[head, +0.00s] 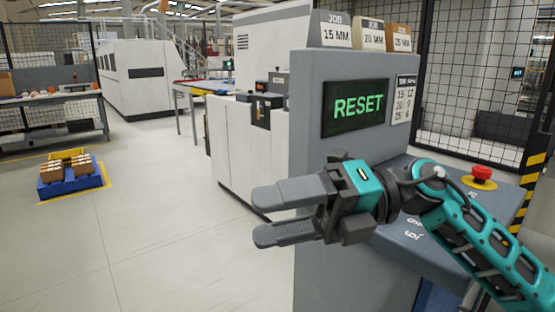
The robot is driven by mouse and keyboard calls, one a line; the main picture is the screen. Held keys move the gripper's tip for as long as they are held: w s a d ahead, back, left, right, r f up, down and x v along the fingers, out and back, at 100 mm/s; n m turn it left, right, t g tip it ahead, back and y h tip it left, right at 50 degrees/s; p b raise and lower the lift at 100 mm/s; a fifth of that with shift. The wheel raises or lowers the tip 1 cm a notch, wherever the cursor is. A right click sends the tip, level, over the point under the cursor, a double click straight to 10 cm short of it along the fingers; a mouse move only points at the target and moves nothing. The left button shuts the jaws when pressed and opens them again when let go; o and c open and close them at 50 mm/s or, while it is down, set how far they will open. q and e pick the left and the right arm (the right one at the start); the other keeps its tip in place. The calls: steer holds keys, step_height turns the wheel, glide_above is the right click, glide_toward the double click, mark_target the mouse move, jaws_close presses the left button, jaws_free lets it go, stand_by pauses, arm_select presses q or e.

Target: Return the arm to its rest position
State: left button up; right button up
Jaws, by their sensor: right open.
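My right gripper (270,212) is open and empty, with its two grey fingers pointing left and a gap between them. My teal right arm comes in from the lower right and reaches in front of the grey control cabinet (312,240). A dark screen (357,107) on the cabinet reads "RESET" in green letters. The gripper appears in front of the cabinet's left edge, below the screen. I cannot tell whether the arm touches the sloped panel (437,233) under it. My left gripper is not in view.
A red emergency button (482,174) stands on the sloped panel at right. Cards such as "JOB 15 MM" (336,31) stand on the cabinet top. A white machine (245,150) is behind. A blue pallet with boxes (70,178) sits on the left floor. The floor between is clear.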

steer(key=w+d+f+m+t+h+p, duration=0.1)
steer(key=w+d+f+m+t+h, duration=0.15)
steer(key=f+m+t, duration=0.5)
steer(key=w+d+f+m+t+h+p, duration=0.1)
steer(key=w+d+f+m+t+h, duration=0.2)
steer(key=m+t, duration=0.8)
steer(key=w+d+f+m+t+h+p, duration=0.15)
steer(key=d+f+m+t, duration=0.3)
steer(key=m, duration=0.85)
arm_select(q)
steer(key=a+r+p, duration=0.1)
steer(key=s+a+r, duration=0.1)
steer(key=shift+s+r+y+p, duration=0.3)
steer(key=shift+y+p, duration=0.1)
arm_select(e)
steer(key=s+d+f+m+g+h, duration=0.2)
steer(key=s+f+m, duration=0.1)
steer(key=s+f, duration=0.2)
steer(key=s+d+f+m+g+h, duration=0.3)
steer(key=s+f, duration=0.2)
steer(key=f, duration=0.5)
steer(key=s+d+f+m+g+h, duration=0.2)
steer(key=s+f, duration=0.3)
steer(key=f, duration=0.3)
steer(key=shift+d+f+m+g+h, duration=0.3)
steer(key=shift+m+h, duration=0.1)
steer(key=shift+m, duration=0.35)
